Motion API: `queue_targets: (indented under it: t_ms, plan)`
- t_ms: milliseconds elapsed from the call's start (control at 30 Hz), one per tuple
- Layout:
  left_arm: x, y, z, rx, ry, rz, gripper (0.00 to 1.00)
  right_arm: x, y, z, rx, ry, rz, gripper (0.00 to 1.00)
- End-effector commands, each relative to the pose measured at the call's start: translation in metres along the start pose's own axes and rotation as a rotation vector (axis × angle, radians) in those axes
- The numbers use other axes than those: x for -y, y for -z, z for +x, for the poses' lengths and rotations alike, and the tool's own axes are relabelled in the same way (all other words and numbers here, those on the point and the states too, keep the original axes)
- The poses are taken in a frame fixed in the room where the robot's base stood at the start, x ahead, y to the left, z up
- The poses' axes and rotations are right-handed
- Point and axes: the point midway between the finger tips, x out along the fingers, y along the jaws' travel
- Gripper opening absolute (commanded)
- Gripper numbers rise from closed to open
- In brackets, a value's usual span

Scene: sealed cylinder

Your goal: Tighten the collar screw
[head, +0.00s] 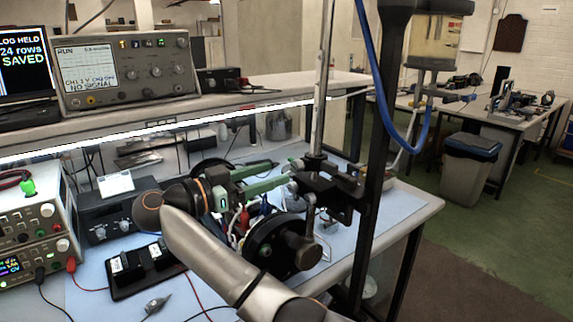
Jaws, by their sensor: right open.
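A black clamp-like collar (340,196) sits around a vertical metal rod (322,95) above the right part of the bench. A small silver part at its left side may be the collar screw, but it is too small to tell. My right gripper (290,173) has green fingers pointing right toward the collar's left side. The fingers are apart, with their tips close to the collar; I cannot tell whether they touch it. A clear cylinder (436,48) is mounted at upper right with a blue tube (385,100) hanging from it. My left gripper is not in view.
A dark upright post (376,180) stands right of the collar. A black round part (278,246) and cables lie below my gripper. An oscilloscope (125,70) stands on the shelf, power supplies (35,225) at left. Floor at right is clear near a bin (468,165).

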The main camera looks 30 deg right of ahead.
Motion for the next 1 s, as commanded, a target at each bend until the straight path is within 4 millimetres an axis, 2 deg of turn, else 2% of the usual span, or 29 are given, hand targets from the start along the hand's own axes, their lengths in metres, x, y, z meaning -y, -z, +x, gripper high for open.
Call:
queue_targets:
  t_ms: [100, 300, 700, 1000]
  plan:
    - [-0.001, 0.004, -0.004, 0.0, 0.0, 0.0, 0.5, 0.0, 0.002, 0.022, -0.004, -0.002, 0.001, 0.64]
    - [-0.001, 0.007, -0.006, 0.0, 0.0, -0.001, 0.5, 0.0, 0.001, 0.043, -0.002, 0.0, 0.002, 0.64]
    - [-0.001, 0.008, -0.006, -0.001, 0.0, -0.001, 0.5, 0.0, 0.0, 0.05, 0.0, 0.001, 0.001, 0.64]
    - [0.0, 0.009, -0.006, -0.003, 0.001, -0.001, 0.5, 0.0, 0.0, 0.05, 0.0, 0.001, 0.001, 0.32]
